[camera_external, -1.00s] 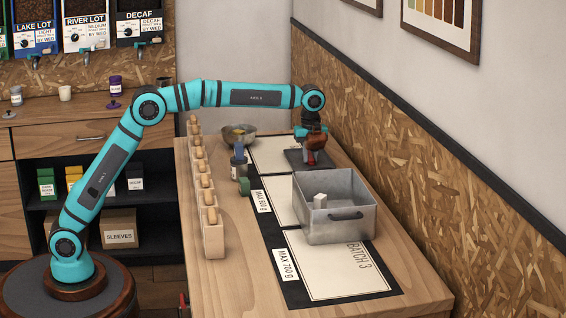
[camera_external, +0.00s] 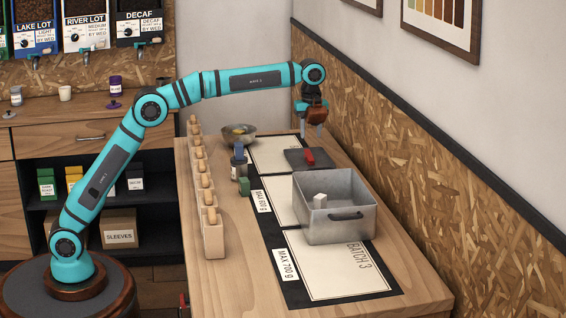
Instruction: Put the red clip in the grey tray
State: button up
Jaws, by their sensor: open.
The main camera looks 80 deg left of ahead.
notch_tip(320, 180, up, 3)
jog(key=shift+r, duration=0.1)
dwell(0.3)
jog(key=s+r+n+t, duration=0.5)
jog(key=s+r, duration=0.3)
jog(key=s, duration=0.6)
jog(key=s+r+n+t, duration=0.4)
jog(key=s+r, duration=0.5)
jog(key=s, duration=0.5)
jog(key=s+f+n+t, duration=0.2)
jog(key=s+n, duration=0.1)
jog(key=s, duration=0.7)
jog(key=s+f+n+t, duration=0.2)
jog(key=s+n+t, duration=0.1)
jog(key=s, duration=0.8)
jog(key=s+d+f+n+t, duration=0.1)
jog(key=s+f+n+t, duration=0.2)
jog(key=s, duration=0.7)
jog(key=shift+s, duration=0.2)
